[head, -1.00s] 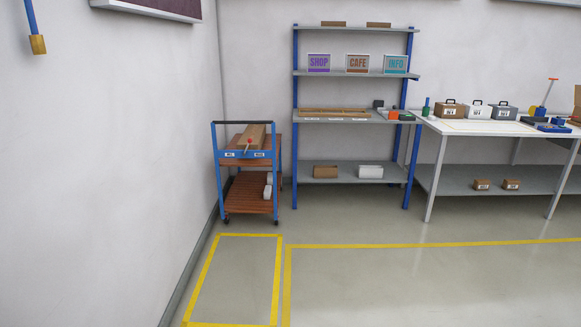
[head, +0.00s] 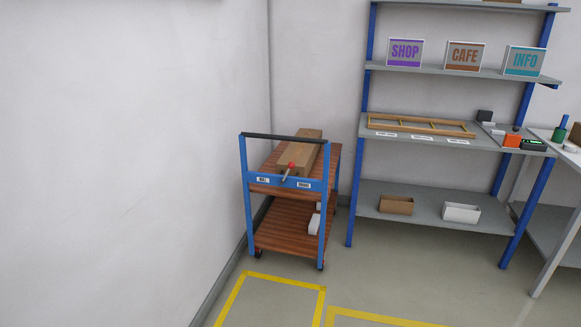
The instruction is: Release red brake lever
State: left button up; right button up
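The red brake lever (head: 288,171) shows in the head view as a short grey rod with a red ball on top. It is mounted on the blue front rail of the cart (head: 247,205), between two small white labels. The lever leans up and to the right. The cart has blue posts, a dark handle bar (head: 284,136), two wooden shelves and casters. A long brown box (head: 310,148) lies on its upper shelf behind the lever. Neither of my grippers is in view.
A yellow floor outline (head: 284,280) lies in front of the cart. The white wall (head: 120,150) is close on the left. A blue-posted shelf unit (head: 455,215) with SHOP, CAFE and INFO signs stands to the right, with a workbench (head: 560,215) beyond. The floor ahead is clear.

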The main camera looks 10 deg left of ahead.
aim_at(290, 165)
jog(key=i+l+u, duration=0.1)
jog(key=i+u, duration=0.3)
jog(key=i+j+z, duration=0.1)
jog(key=i+z, duration=0.3)
jog(key=i, duration=1.15)
